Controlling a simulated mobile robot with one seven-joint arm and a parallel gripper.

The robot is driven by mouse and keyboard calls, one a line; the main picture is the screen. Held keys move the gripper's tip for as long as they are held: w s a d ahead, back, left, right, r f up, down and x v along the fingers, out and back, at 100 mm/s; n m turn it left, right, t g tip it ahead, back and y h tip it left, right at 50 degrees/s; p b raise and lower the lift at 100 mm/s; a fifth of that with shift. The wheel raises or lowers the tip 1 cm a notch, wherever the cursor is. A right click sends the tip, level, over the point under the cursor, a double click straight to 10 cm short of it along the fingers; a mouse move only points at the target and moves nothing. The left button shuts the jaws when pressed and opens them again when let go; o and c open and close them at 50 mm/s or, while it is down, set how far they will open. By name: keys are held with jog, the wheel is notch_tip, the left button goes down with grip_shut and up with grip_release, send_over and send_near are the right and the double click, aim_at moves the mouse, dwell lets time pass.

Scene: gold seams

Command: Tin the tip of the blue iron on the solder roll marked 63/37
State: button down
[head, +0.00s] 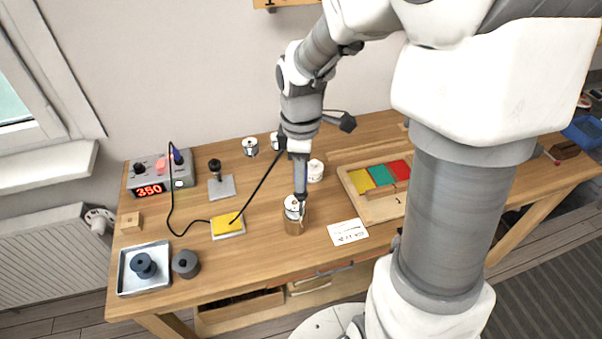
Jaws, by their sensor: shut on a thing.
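My gripper (300,158) points straight down over the middle of the bench. It appears shut on the slim, bluish-grey handle of the iron (300,176), where a black cable runs up from the left. The iron's tip is too small to make out. Its lower end is just over or at a round white-topped, brown-sided item (293,216); I cannot tell whether they touch. White rolls stand behind, one at the back left (250,147), one right of the gripper (315,171), another partly hidden by my arm. Their markings cannot be read.
A control box (149,172) showing 350 stands at the back left. A yellow pad (228,225), a metal tray (130,282) with a dark spool, and a white card (347,232) lie near the front. A wooden board (362,207) with coloured squares is at right.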

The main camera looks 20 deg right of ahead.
jog(key=shift+f+b, duration=0.35)
jog(key=shift+f, duration=0.25)
dwell(1.3)
dwell(0.5)
